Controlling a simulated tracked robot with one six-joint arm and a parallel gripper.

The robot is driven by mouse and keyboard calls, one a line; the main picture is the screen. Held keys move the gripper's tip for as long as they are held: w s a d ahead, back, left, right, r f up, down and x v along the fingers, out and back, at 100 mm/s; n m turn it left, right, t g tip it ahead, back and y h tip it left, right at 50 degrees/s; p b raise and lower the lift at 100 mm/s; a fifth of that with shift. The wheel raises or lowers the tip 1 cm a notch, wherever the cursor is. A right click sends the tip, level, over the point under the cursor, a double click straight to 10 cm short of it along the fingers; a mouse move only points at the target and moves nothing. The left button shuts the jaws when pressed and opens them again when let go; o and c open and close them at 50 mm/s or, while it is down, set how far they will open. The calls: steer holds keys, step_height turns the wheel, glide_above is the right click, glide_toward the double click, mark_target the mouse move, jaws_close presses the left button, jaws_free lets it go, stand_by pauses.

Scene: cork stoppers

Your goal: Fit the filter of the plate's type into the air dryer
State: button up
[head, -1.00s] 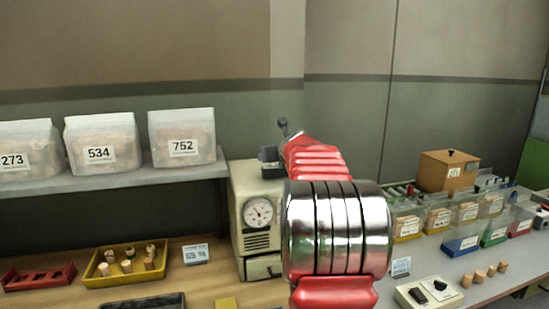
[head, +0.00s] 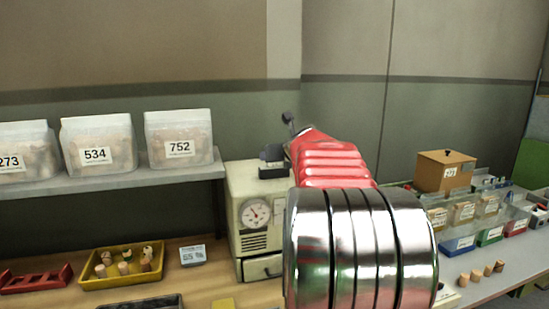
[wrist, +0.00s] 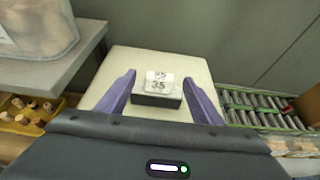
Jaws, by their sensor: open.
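The cream air dryer (head: 240,185) stands on the bench in the head view, with a round dial (head: 255,213) and a drawer front (head: 262,267) low down. In the wrist view its pale top (wrist: 190,66) lies below my gripper (wrist: 160,85). The purple fingers are open and empty, one on each side of a dark block (wrist: 157,101) with white labels, the nearer reading 35. A dark object (head: 273,170) also shows on the dryer's top in the head view. My red arm hides part of the dryer's right side. I cannot tell whether the fingers touch the block.
A shelf (head: 120,183) at left holds bags numbered 273, 534 and 752. Below are a yellow tray (head: 122,281) of corks, a red rack (head: 36,279) and a small sign (head: 193,255). At right are labelled bins (head: 463,243), a wooden box (head: 445,170) and loose corks (head: 475,275).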

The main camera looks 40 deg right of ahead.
steer(key=v, duration=0.6)
steer(key=shift+s+n, duration=0.1)
steer(key=shift+n, duration=0.2)
stand_by(0.9)
steer(key=a+f+n, duration=0.1)
steer(key=f+n, duration=0.1)
steer(key=n, duration=0.1)
steer(key=s+a+f+n+g+y, duration=0.1)
steer(key=a+f+n, duration=0.1)
steer(key=f+n, duration=0.1)
steer(key=s+a+f+n+y, duration=0.1)
steer(key=f+n, duration=0.2)
steer(key=n, duration=0.1)
steer(key=shift+a+g, duration=0.2)
steer(key=shift+g, duration=0.1)
steer(key=s+a+f+n+g+y, duration=0.1)
steer(key=s+a+f+n, duration=0.3)
steer(key=a+n, duration=0.6)
steer(key=s+a+f+n+g+y, duration=0.2)
steer(key=s+a+f+n, duration=0.3)
steer(key=a, duration=1.2)
steer(key=s+a+f+n+g+y, duration=0.1)
steer(key=s+a+f+n, duration=0.3)
steer(key=s+a+n, duration=0.6)
steer(key=a+n, duration=0.4)
steer(key=n, duration=0.2)
steer(key=shift+s+f+g+y, duration=0.25)
steer(key=shift+f+g+y, duration=0.05)
steer(key=shift+f, duration=0.05)
